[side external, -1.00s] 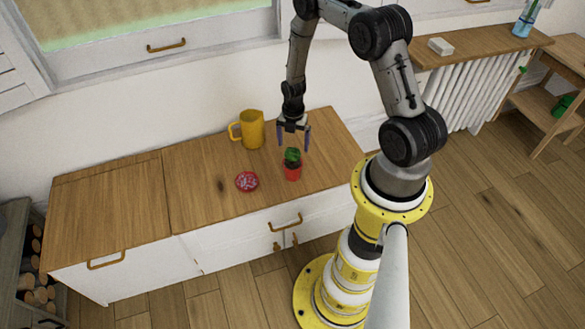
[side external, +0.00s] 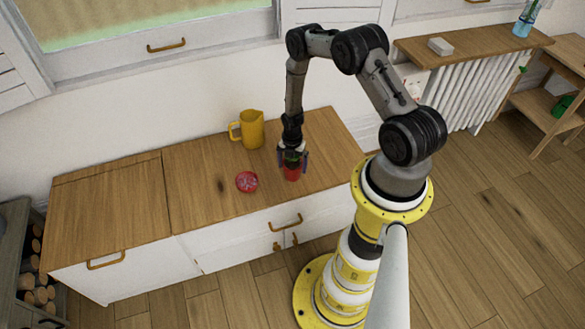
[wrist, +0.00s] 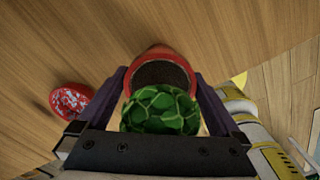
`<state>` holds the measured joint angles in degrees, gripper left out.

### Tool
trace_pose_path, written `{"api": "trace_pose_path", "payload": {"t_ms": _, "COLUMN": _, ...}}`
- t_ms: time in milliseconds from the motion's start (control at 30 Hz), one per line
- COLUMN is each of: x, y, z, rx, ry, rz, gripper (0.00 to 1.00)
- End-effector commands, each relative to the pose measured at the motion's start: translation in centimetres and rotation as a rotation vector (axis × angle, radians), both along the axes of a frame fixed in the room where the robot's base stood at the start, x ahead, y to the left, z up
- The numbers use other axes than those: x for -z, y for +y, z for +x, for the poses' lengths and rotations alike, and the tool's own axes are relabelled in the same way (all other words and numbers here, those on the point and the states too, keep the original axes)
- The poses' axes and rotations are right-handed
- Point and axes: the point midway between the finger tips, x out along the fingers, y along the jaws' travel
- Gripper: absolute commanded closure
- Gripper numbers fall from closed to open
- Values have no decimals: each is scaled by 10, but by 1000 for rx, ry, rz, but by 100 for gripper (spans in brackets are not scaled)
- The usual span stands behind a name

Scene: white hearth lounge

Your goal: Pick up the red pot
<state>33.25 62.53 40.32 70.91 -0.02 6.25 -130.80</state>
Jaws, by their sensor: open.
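The red pot (side external: 292,174) stands on the wooden cabinet top, with a green plant in it. In the wrist view the pot's red rim (wrist: 160,52) and dark inside show beyond the rounded green plant (wrist: 162,110). My gripper (side external: 293,160) is open and lowered over the pot, pointing down. Its fingers are on either side of the plant and pot, as the wrist view of the gripper (wrist: 165,85) also shows. In the side view the fingers and palm hide most of the plant. I cannot tell whether the fingers touch the pot.
A red patterned round object (side external: 247,182) lies left of the pot; it also shows in the wrist view (wrist: 71,100). A yellow mug (side external: 252,130) stands behind to the left. The left part of the cabinet top (side external: 105,205) is clear.

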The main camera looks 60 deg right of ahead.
Motion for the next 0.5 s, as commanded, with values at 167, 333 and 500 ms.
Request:
{"api": "trace_pose_path", "payload": {"t_ms": 167, "x": 1, "y": 0, "z": 0, "rx": 0, "ry": -1, "rz": -1, "gripper": 0}}
{"api": "trace_pose_path", "payload": {"t_ms": 333, "x": 1, "y": 0, "z": 0, "rx": 0, "ry": 0, "rz": 0, "gripper": 20}}
{"api": "trace_pose_path", "payload": {"t_ms": 500, "x": 1, "y": 0, "z": 0, "rx": 0, "ry": 0, "rz": 0, "gripper": 50}}
